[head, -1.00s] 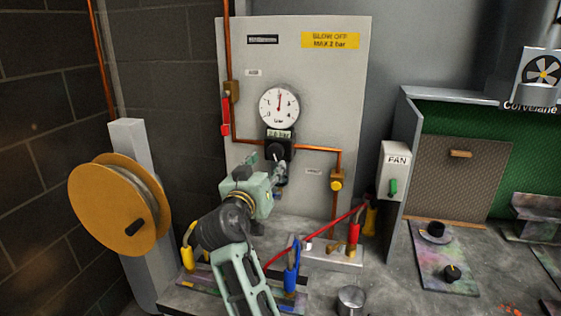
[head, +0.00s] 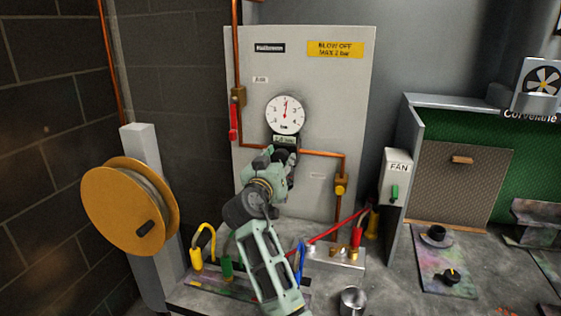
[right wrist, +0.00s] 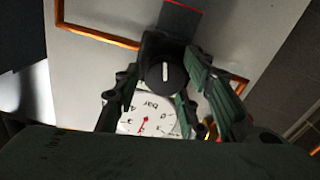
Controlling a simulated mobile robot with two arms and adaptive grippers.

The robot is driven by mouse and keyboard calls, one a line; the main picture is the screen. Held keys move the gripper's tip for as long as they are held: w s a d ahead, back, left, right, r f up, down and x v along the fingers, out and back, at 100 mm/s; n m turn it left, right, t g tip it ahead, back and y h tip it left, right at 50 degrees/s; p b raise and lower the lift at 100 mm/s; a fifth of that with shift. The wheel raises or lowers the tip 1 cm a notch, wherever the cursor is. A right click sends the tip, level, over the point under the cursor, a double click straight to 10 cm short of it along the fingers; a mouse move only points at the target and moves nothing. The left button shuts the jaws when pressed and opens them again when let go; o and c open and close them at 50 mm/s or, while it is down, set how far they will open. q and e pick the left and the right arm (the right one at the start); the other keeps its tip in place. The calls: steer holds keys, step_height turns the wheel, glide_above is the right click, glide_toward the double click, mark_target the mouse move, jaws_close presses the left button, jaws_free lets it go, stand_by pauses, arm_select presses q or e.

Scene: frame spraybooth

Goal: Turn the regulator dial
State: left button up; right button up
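The regulator dial is a black round knob with a white mark (right wrist: 165,74) in the right wrist view. It sits on a black regulator body under a small display (head: 285,140) and a white pressure gauge (head: 285,113) with a red needle pointing almost straight up. My right gripper (head: 278,158) is in front of the regulator and hides the dial in the head view. In the right wrist view my right gripper (right wrist: 160,85) is open, with a finger on each side of the dial and visible gaps. The gauge (right wrist: 148,114) shows upside down there. My left gripper is out of view.
Copper pipe (head: 322,152) runs along the grey panel (head: 345,90), with a red lever (head: 234,122) on the left. A hose reel (head: 125,205) stands left, a fan switch box (head: 396,178) right. Colored hoses and a metal cup (head: 352,300) are on the bench below.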

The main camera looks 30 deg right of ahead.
steer(key=shift+f, duration=0.1)
steer(key=c, duration=0.8)
steer(key=shift+o, duration=0.2)
steer(key=shift+n+b, duration=0.3)
steer(key=shift+n, duration=0.5)
steer(key=o, duration=1)
steer(key=shift+s, duration=0.15)
